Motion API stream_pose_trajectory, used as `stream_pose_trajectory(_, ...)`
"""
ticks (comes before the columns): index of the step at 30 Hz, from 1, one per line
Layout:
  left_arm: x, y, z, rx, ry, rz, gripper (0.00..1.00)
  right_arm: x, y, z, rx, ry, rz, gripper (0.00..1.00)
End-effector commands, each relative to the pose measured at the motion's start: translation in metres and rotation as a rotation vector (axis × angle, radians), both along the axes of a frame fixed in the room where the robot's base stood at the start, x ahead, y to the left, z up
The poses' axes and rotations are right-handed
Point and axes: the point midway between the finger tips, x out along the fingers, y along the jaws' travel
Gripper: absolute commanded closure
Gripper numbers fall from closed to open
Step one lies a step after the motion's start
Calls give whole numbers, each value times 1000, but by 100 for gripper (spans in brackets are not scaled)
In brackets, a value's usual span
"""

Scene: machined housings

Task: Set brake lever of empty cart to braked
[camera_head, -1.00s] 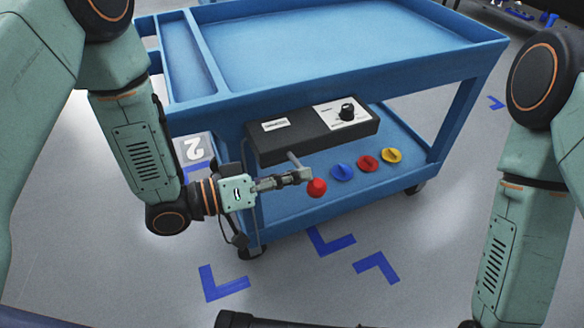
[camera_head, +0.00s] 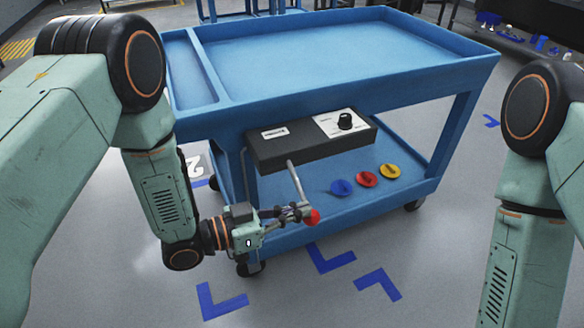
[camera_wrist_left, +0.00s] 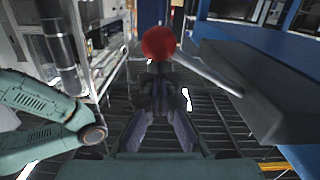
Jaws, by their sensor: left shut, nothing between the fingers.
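The blue cart (camera_head: 330,97) stands in front of me with an empty top tray. A black box (camera_head: 310,143) is fixed under its top edge. The brake lever (camera_head: 297,183) is a grey rod that slants down from the box to a red ball knob (camera_head: 313,217). My left gripper (camera_head: 296,212) is shut beside the knob, with nothing between its fingers. In the left wrist view the knob (camera_wrist_left: 159,43) is just beyond the fingertips (camera_wrist_left: 160,72), with the rod running right to the box. I cannot tell whether the fingers touch the knob. My right gripper is out of view.
The box carries a black dial (camera_head: 345,121) on a white plate. Blue (camera_head: 341,188), red (camera_head: 367,179) and yellow (camera_head: 390,171) discs lie on the lower shelf. Blue floor marks (camera_head: 378,283) lie in front of the cart. The floor before it is clear.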

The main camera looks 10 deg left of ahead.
Motion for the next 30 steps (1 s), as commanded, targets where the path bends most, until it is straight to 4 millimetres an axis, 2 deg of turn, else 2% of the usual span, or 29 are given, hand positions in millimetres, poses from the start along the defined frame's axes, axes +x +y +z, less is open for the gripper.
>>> stream_pose_trajectory(6, -1, 1, -7, -1, 3, -1, 100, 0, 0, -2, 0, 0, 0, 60)
stream_pose_trajectory(23, -3, 1, -10, 3, 11, -1, 100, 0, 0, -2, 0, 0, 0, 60)
stream_pose_trajectory(26, -2, 0, -7, 3, 11, -1, 100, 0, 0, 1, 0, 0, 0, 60)
stream_pose_trajectory(30, 0, 0, 8, 2, 7, 0, 100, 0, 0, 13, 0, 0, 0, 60)
